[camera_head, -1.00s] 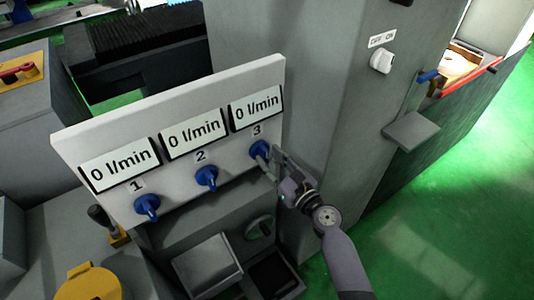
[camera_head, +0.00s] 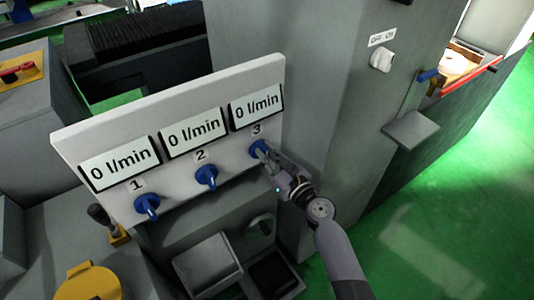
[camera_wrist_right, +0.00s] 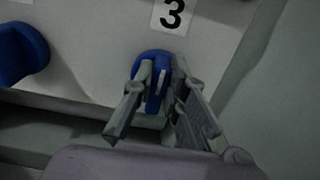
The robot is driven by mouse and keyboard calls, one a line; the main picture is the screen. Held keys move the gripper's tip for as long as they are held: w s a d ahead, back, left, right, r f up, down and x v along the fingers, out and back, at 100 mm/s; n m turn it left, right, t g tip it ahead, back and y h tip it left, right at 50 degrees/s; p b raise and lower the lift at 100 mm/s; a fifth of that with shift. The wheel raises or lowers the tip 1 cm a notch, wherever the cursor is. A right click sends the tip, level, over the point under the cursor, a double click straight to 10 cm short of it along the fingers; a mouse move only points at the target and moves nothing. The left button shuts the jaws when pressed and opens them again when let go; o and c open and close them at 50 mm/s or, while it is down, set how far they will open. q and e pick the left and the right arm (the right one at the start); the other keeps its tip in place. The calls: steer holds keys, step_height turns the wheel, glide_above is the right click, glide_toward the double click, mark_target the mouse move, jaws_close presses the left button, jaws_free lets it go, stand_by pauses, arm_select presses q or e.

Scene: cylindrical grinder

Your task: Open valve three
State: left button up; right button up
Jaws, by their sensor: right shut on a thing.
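The blue knob of valve three (camera_head: 257,148) sits under the label 3 on the white panel (camera_head: 218,81). Its display reads 0 l/min. My right gripper (camera_head: 264,157) has its fingers on this knob. In the right wrist view the fingers of the right gripper (camera_wrist_right: 162,90) are closed on either side of the raised handle of the valve three knob (camera_wrist_right: 154,94). The fingers hide part of the knob. My left gripper is in neither view.
The blue knobs of valve two (camera_head: 206,176) and valve one (camera_head: 147,207) are to the left on the same panel, their displays also at 0 l/min. A grey cabinet with a white OFF/ON switch (camera_head: 381,60) stands to the right. A grey box (camera_head: 207,262) is below the panel.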

steer(key=shift+n, duration=0.3)
jaws_close()
steer(key=shift+s+a+f+n+b, duration=0.1)
steer(key=shift+f+n+b, duration=0.35)
steer(key=shift+n, duration=5)
steer(key=shift+w+f+n+b, duration=0.1)
steer(key=shift+f+n+b, duration=0.35)
steer(key=shift+n, duration=5.05)
steer(key=shift+s+a+f+n+b, duration=0.15)
steer(key=shift+f+n, duration=0.55)
steer(key=shift+n, duration=4.75)
steer(key=shift+d, duration=0.15)
steer(key=o, duration=0.8)
jaws_free()
steer(key=shift+r, duration=0.1)
